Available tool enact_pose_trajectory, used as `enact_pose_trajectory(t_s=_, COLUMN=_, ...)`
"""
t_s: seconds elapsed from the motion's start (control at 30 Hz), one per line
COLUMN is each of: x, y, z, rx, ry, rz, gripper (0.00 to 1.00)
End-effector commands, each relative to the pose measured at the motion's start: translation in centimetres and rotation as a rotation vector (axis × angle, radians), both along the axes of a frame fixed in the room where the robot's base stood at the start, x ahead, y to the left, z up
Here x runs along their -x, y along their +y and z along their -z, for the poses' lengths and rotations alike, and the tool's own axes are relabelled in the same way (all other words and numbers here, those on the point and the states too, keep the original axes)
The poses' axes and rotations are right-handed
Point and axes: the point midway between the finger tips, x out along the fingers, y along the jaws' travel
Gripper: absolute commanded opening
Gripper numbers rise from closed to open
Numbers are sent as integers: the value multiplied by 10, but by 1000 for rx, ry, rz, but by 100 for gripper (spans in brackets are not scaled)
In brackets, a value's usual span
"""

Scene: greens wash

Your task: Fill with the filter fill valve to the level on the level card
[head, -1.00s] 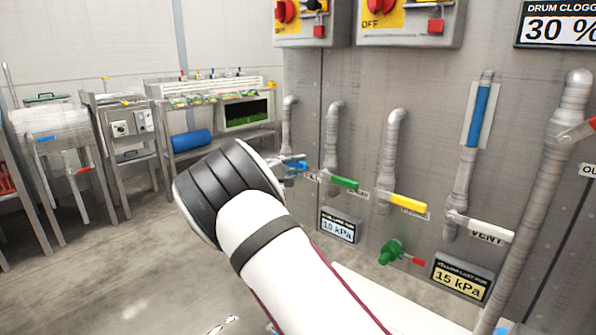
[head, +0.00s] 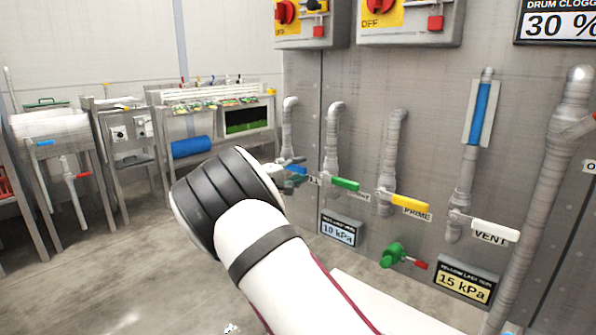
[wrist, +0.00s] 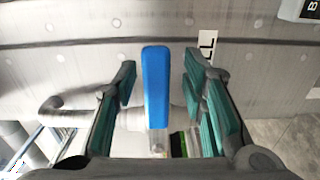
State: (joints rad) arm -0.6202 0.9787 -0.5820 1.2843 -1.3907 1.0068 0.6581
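The fill valve's blue handle (wrist: 156,85) stands between the fingers of my gripper (wrist: 160,64) in the wrist view, with a gap on each side. The gripper is open around the handle and appears apart from it. In the head view the blue handle (head: 299,169) shows only partly past my gripper (head: 290,177), on the leftmost pipe of the panel. The fill label behind it is partly hidden. A tall sight tube (head: 480,112) on a pale backing, above the vent valve, shows blue along most of its length. Any level mark is too small to read.
To the right are the green handle (head: 345,184), yellow prime handle (head: 409,203) and white vent handle (head: 495,231). A green drain-like valve (head: 392,255) sits below, near two pressure displays.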

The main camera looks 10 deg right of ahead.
Motion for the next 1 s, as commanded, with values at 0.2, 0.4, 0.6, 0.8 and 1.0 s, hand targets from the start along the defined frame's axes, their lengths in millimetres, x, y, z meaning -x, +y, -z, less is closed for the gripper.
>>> enact_pose_trajectory(t_s=0.2, x=0, y=0, z=-1, rx=2, ry=0, rz=0, gripper=38)
enact_pose_trajectory(t_s=0.4, x=10, y=15, z=-1, rx=1, ry=0, rz=-3, gripper=38)
enact_pose_trajectory(t_s=0.6, x=33, y=47, z=-1, rx=1, ry=1, rz=-3, gripper=38)
enact_pose_trajectory(t_s=0.8, x=55, y=77, z=-1, rx=1, ry=0, rz=-2, gripper=38)
enact_pose_trajectory(t_s=1.0, x=68, y=94, z=0, rx=1, ry=0, rz=-1, gripper=38)
